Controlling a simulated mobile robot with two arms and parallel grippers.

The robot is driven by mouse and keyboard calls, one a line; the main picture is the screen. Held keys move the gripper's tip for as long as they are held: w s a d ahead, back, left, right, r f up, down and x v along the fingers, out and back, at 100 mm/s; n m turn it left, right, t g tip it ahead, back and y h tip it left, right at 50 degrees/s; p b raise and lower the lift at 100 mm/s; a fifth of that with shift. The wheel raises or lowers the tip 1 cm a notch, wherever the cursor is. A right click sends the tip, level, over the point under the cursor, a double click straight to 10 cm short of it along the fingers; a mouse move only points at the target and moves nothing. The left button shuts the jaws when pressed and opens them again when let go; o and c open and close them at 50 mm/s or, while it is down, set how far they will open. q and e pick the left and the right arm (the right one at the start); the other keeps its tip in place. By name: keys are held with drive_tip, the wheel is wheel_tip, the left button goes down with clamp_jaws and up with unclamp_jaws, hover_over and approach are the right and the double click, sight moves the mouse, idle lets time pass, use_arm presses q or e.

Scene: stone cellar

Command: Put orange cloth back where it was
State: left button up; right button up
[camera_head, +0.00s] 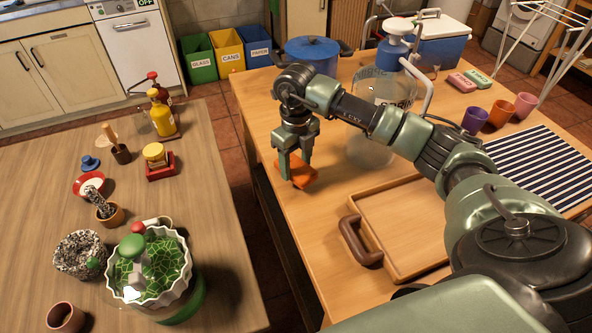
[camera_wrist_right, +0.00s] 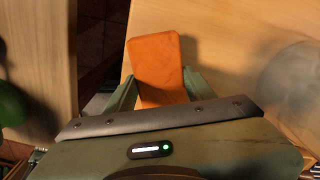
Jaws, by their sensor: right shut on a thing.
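My right gripper (camera_head: 294,168) is shut on the orange cloth (camera_head: 303,172) at the left edge of the right-hand table. In the right wrist view the cloth (camera_wrist_right: 157,66) lies between the two fingers (camera_wrist_right: 157,96) as a folded rectangle with rounded corners, its far part reaching out past them. I cannot tell whether the cloth touches the table top. My left gripper is in neither view.
A wooden tray (camera_head: 361,200) lies right of the cloth, and a large clear jug (camera_head: 366,150) stands behind my right arm. A blue pot (camera_head: 312,54) is farther back. A gap separates this table from the left table (camera_head: 215,215), which holds bottles, pots and a green-patterned bowl (camera_head: 122,293).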

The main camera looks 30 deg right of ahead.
sight(296, 166)
wheel_tip(296, 166, down, 3)
drive_tip(key=shift+r, duration=0.15)
drive_tip(key=shift+f, duration=0.25)
drive_tip(key=o, duration=1.3)
drive_tip(key=shift+r, duration=0.15)
wheel_tip(296, 166, up, 12)
drive_tip(key=shift+b, duration=0.7)
